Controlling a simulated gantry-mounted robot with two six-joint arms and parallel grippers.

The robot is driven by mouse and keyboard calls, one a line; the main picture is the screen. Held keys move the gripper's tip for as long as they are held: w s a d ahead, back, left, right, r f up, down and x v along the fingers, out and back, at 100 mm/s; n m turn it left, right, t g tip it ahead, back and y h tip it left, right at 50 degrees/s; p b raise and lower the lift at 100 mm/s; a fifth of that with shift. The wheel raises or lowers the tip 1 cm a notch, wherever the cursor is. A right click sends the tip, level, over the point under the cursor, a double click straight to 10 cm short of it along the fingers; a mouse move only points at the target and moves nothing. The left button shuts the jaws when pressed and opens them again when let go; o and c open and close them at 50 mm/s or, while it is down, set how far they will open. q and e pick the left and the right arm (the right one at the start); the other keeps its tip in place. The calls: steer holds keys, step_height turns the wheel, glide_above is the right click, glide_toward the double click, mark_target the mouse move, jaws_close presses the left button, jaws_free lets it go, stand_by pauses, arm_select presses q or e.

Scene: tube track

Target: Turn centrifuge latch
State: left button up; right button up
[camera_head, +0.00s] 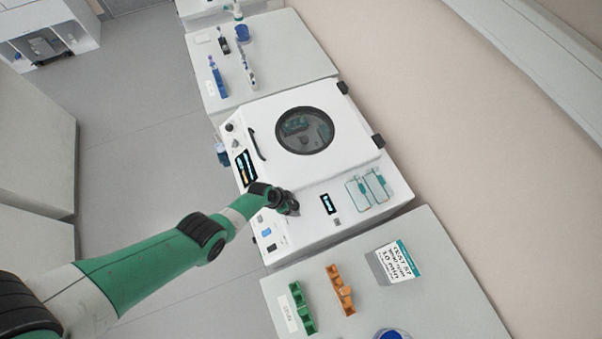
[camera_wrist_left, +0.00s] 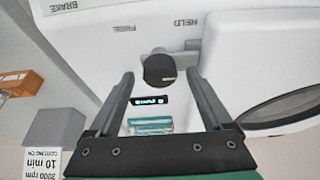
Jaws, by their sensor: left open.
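The centrifuge (camera_head: 340,165) is a white machine with a closed lid and a round dark window (camera_head: 307,130). The latch knob (camera_wrist_left: 158,70) is round and black with a light mark, on the white front panel between the labels FREE and HELD in the left wrist view. My left gripper (camera_head: 288,203) is at the machine's front panel in the head view and hides the knob there. In the left wrist view its two fingers (camera_wrist_left: 160,76) are open, one on each side of the knob, with gaps visible. I cannot tell how near the fingertips are in depth. My right gripper is not in view.
A small display (camera_head: 328,204) and teal-edged clear boxes (camera_head: 368,190) are on the machine to the right of my gripper. A green rack (camera_head: 302,307), an orange rack (camera_head: 340,290) and a sign block (camera_head: 394,263) stand on the near bench. Another bench (camera_head: 285,55) stands beyond.

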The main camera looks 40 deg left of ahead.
arm_select(q)
jaws_close()
stand_by(0.5)
